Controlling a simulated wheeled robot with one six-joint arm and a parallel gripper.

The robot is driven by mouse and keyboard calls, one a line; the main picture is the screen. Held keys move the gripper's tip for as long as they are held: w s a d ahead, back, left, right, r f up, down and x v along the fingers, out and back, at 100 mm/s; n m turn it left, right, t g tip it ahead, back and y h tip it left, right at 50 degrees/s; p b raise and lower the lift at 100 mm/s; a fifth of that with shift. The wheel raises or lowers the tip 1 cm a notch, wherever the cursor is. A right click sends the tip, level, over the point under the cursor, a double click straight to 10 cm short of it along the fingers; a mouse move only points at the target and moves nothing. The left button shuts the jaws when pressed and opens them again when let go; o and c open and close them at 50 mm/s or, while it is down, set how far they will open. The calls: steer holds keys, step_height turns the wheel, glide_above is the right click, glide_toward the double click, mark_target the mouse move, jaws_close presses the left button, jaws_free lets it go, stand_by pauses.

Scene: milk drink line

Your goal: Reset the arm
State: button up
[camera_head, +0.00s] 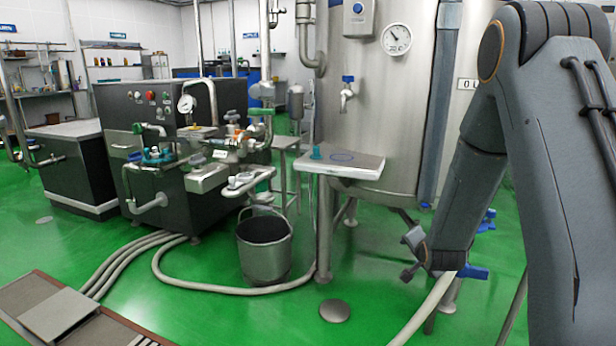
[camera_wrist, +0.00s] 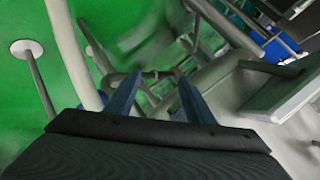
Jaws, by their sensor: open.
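My arm comes down from the upper right in the camera_head view, in front of the right side of the steel tank (camera_head: 385,130). My gripper (camera_head: 410,255) is at its lower end, low beside the tank's legs and above the green floor. In the camera_wrist view my gripper (camera_wrist: 157,92) has its two blue-grey fingers spread apart. Nothing is held between them; only background piping and grey surfaces show there. Whether the fingertips touch the pipe behind them cannot be told.
A small shelf (camera_head: 355,168) with a teal item (camera_head: 316,152) juts from the tank. A bucket (camera_head: 264,248) stands on the floor by the dark pump machine (camera_head: 170,105). Hoses (camera_head: 215,288) cross the floor. A pale hose (camera_head: 425,310) runs below my gripper.

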steer(key=s+a+r+n+g+y, duration=0.1)
steer(key=s+a+r+n+g, duration=0.3)
steer(key=s+a, duration=0.55)
steer(key=s+a+r+n+g+y, duration=0.1)
steer(key=s+a+r+n+g, duration=0.1)
steer(key=s+a+r+n, duration=0.5)
steer(key=s+a+r+n+g, duration=0.1)
steer(key=s+a+n+g, duration=0.15)
steer(key=s, duration=0.65)
steer(key=s+a+r+n+g, duration=0.1)
steer(key=s+a+r, duration=0.15)
steer(key=s, duration=0.55)
steer(key=s+a+n+g, duration=0.2)
steer(key=s+a, duration=0.1)
steer(key=s, duration=0.6)
steer(key=d+r+m+p, duration=0.4)
steer(key=d+r+p, duration=0.8)
steer(key=p, duration=1)
steer(key=shift+s+d+r+h, duration=0.2)
steer(key=shift+d+r+h, duration=0.1)
steer(key=shift+r, duration=1.15)
